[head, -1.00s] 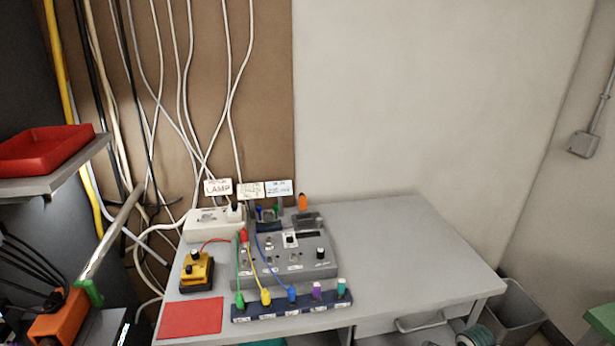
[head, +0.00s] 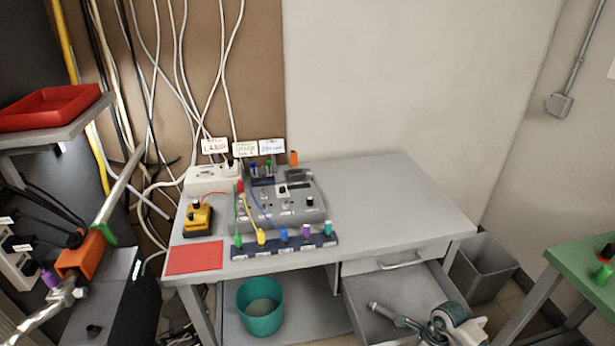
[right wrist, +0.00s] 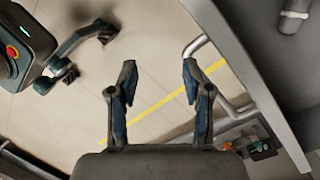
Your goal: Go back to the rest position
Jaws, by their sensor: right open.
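My right gripper (right wrist: 157,82) is in the right wrist view. Its two dark fingers with blue pads stand apart, and nothing is between them. Pale floor with a yellow line shows beyond the fingertips. A curved metal rail and a grey panel are close to the right finger. My left gripper does not show in either view. In the head view I cannot make out my right gripper for sure.
In the head view a grey workbench (head: 385,205) carries a control box (head: 283,207) and a red mat (head: 195,258). A teal bucket (head: 260,307) sits below. A red tray (head: 50,107) is left, a bin (head: 483,267) and green table (head: 585,265) right.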

